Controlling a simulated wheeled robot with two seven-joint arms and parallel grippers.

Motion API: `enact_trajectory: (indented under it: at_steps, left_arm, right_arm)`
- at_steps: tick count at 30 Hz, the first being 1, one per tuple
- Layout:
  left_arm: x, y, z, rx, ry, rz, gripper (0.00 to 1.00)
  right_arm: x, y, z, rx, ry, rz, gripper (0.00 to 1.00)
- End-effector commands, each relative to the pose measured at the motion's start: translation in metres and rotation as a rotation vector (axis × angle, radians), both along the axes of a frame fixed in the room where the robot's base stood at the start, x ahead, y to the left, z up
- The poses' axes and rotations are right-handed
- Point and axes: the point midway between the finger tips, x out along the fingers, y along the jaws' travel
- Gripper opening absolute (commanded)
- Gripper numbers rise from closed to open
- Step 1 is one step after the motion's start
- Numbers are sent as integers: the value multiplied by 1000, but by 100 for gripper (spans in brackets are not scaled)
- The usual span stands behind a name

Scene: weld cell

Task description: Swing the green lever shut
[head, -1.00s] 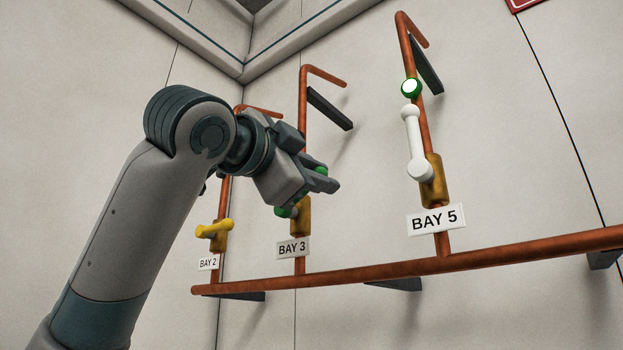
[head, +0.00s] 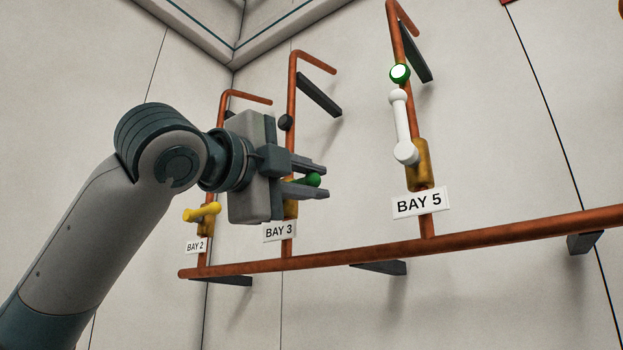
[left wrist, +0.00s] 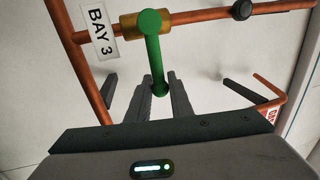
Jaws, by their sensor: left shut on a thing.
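The green lever (head: 313,180) belongs to the valve above the BAY 3 sign (head: 280,231). My left gripper (head: 320,181) is shut on the lever's free end, with one finger on each side. In the left wrist view the lever (left wrist: 154,55) runs from the brass valve body (left wrist: 130,27) down between my fingers (left wrist: 158,94), roughly crosswise to its copper pipe. In the head view my gripper hides the lever's pivot and most of its arm. My right gripper is in neither view.
A yellow lever (head: 202,212) at BAY 2 stands to the left. A white lever (head: 401,127) at BAY 5 lies along its pipe below a lit green-rimmed lamp (head: 399,73). A dark round lamp (head: 286,122) sits on the BAY 3 pipe. A copper manifold (head: 360,258) runs below.

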Motion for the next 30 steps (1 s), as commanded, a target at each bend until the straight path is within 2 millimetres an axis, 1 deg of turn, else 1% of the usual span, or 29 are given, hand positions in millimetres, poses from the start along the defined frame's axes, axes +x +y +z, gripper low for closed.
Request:
enact_trajectory:
  at_steps: [6, 7, 8, 17, 22, 26, 30]
  left_arm:
    - [0, -2, -3, 4, 3, -3, 0]
    - [0, -2, -3, 4, 3, -3, 27]
    - [0, -2, -3, 4, 3, -3, 32]
    - [0, -1, -2, 2, 2, -1, 32]
    - [-5, 3, -3, 1, 2, -1, 32]
    - [-14, 10, -7, 1, 1, -1, 32]
    - [-31, 22, -12, 1, -1, 0, 32]
  right_arm:
    - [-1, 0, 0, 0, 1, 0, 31]
    - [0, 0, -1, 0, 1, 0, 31]
    - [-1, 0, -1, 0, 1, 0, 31]
    - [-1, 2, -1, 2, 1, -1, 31]
    - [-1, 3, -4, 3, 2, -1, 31]
    - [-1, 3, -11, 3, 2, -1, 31]
    - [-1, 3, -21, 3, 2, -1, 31]
